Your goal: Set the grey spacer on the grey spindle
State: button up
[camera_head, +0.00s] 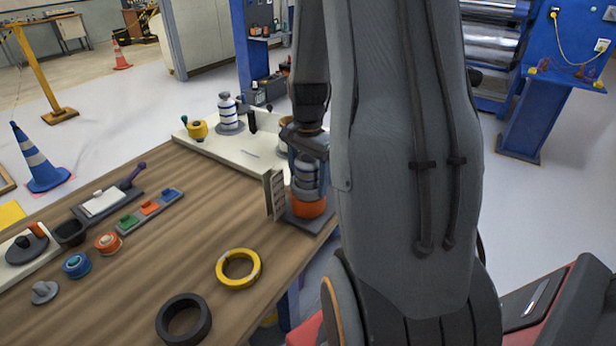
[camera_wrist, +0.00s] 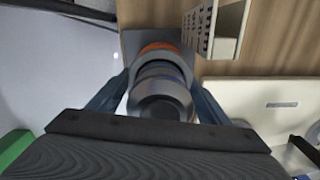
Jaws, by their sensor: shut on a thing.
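My gripper (camera_head: 306,165) points down over a station at the table's right corner, with its fingers on either side of a grey stack. In the wrist view, a grey ring, which I take as the grey spacer (camera_wrist: 162,58), lies between the fingertips. It is around a grey spindle (camera_wrist: 160,100) with a rounded top, just over an orange ring (camera_wrist: 158,47). The orange ring also shows in the head view (camera_head: 308,206), low on a dark base plate (camera_head: 294,222). My gripper is shut on the grey spacer. Whether the spacer touches the orange ring is unclear.
A slotted pale panel (camera_head: 275,193) stands close left of the station. A white board (camera_head: 232,148) behind carries another banded stack (camera_head: 229,112) and a yellow part (camera_head: 197,130). A yellow ring (camera_head: 238,268) and black ring (camera_head: 184,318) lie on the wooden table (camera_head: 185,225); its middle is clear.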

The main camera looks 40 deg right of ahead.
aim_at(308, 158)
dwell(0.3)
jog(key=o, duration=1.2)
jog(key=shift+r+b, duration=0.7)
jog(key=shift+r, duration=3.15)
